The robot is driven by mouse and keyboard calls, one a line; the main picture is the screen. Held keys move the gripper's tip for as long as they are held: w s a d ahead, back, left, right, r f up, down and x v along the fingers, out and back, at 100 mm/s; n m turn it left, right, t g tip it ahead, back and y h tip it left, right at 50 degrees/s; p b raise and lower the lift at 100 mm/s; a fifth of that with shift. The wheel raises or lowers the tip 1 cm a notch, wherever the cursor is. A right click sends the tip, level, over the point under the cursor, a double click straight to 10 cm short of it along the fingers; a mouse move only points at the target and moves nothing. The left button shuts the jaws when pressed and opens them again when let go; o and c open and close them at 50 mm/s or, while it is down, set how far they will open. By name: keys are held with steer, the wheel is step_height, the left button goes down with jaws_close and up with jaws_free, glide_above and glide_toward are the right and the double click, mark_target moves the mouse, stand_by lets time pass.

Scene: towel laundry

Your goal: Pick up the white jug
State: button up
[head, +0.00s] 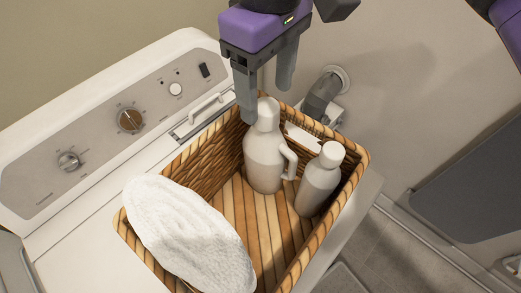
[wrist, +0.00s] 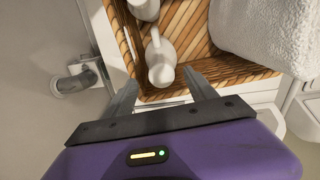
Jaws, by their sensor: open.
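The white jug (head: 264,160) stands upright in the wicker basket (head: 129,235), with its handle toward the right. In the wrist view the jug (wrist: 161,62) shows from above, its top between my two fingers. My gripper (head: 267,100) is open and empty, pointing down at the jug's cap. In the head view one finger is just left of the cap and the other is behind it to the upper right. In the wrist view my gripper (wrist: 159,78) has its fingertips on either side of the jug. I cannot tell whether a finger touches it.
A second white bottle (head: 320,180) stands close to the right of the jug. A white towel (head: 188,238) fills the basket's near left part. The basket rests on a white washing machine (head: 95,130) with knobs. A pipe (head: 322,92) is at the wall behind.

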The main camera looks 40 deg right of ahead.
mark_target(267, 120)
steer(key=shift+s+a+f+p, duration=0.1)
steer(key=shift+f+p, duration=0.4)
steer(key=shift+f, duration=1.15)
steer(key=shift+s+f+p, duration=0.1)
steer(key=shift+f+p, duration=0.4)
steer(key=shift+f, duration=1.1)
steer(key=shift+r, duration=0.1)
jaws_close()
